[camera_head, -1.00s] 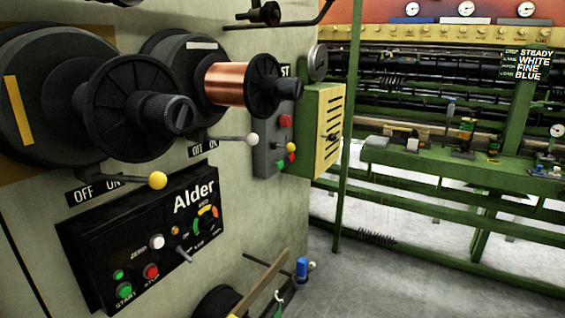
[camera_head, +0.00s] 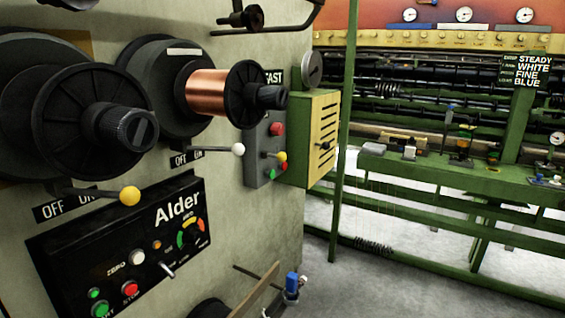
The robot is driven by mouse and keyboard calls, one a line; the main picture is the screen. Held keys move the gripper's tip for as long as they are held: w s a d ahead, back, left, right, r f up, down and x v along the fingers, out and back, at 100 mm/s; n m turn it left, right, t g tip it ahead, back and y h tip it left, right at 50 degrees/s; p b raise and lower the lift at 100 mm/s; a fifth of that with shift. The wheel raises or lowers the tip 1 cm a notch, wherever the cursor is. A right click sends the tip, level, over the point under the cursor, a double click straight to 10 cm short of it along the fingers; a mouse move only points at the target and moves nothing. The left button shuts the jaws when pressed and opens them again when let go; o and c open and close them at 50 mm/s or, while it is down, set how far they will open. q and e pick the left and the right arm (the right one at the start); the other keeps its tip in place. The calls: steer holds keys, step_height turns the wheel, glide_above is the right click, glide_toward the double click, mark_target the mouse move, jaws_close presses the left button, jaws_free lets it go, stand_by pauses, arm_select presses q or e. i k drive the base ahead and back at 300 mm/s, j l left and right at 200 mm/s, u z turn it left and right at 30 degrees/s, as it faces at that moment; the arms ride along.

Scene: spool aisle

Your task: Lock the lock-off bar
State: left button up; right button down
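Low at the bottom of the picture, a tan bar (camera_head: 258,291) slants up beside the grey machine wall, its lower end cut off by the frame. A thin dark rod (camera_head: 250,272) crosses near it. A blue piece (camera_head: 291,284), possibly a padlock, sits at the right of the bar with a small pale ball (camera_head: 303,283) beside it. I cannot tell for certain which of these is the lock-off bar or whether it is locked. Neither of my grippers is in view.
The grey machine (camera_head: 225,215) fills the left, with a copper spool (camera_head: 207,97), a yellow-knobbed lever (camera_head: 129,196), a white-knobbed lever (camera_head: 238,149) and the black Alder panel (camera_head: 120,250) sticking out. A green post (camera_head: 345,140) stands right of it. Grey floor (camera_head: 390,285) is clear at lower right.

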mark_target(281, 157)
steer(key=i+l, duration=0.85)
steer(key=l, duration=0.15)
steer(key=u, duration=1.45)
